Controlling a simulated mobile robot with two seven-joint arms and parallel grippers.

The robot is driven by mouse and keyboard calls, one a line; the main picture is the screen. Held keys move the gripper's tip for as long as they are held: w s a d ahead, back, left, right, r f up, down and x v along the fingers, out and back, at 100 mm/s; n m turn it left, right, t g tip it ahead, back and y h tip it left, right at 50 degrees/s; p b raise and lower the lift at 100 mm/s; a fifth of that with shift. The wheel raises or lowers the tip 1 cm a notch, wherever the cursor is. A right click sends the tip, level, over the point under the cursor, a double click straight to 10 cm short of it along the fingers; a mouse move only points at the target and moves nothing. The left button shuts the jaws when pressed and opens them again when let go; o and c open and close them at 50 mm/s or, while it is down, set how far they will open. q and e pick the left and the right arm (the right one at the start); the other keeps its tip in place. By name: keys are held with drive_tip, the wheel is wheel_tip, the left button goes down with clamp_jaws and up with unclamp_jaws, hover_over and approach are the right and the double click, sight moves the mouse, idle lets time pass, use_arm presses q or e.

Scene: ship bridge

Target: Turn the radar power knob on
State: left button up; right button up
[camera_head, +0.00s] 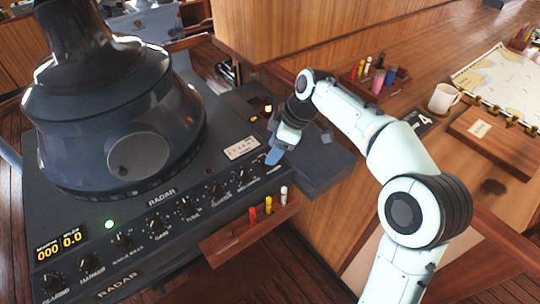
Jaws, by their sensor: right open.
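The dark radar console (75,213) fills the left side, with a row of small black knobs along its sloped front panel. Readable labels include bearing, marker, gain and tune. A gain knob (157,223) sits mid-row, and a knob (242,176) is near the row's right end. I cannot tell which knob is the power knob; its label is too small or hidden. My right gripper (274,156) is open with bluish fingertips pointing down at the panel's right end, just right of the last clearly visible knob. Contact with the panel cannot be told. My left gripper is out of view.
A large domed radar hood (110,110) rises from the console. A wooden tray (248,231) with colored markers juts from the front. A white mug (443,98) and chart (505,80) lie on the right desk.

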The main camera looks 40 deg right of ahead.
drive_tip(key=shift+x, duration=1.65)
clamp_jaws()
drive_tip(key=c, duration=1)
unclamp_jaws()
drive_tip(key=shift+m+b, duration=0.3)
drive_tip(key=shift+m, duration=0.1)
drive_tip(key=shift+c, duration=0.2)
drive_tip(key=m+h, duration=0.1)
drive_tip(key=m, duration=0.1)
drive_tip(key=shift+a+m+t+b, duration=0.15)
drive_tip(key=shift+m+t+b, duration=0.25)
drive_tip(key=m+h, duration=0.1)
drive_tip(key=m, duration=0.1)
drive_tip(key=m+h, duration=0.1)
drive_tip(key=m, duration=0.2)
drive_tip(key=shift+s+a+t, duration=0.1)
drive_tip(key=shift+t, duration=0.2)
drive_tip(key=shift+m, duration=0.3)
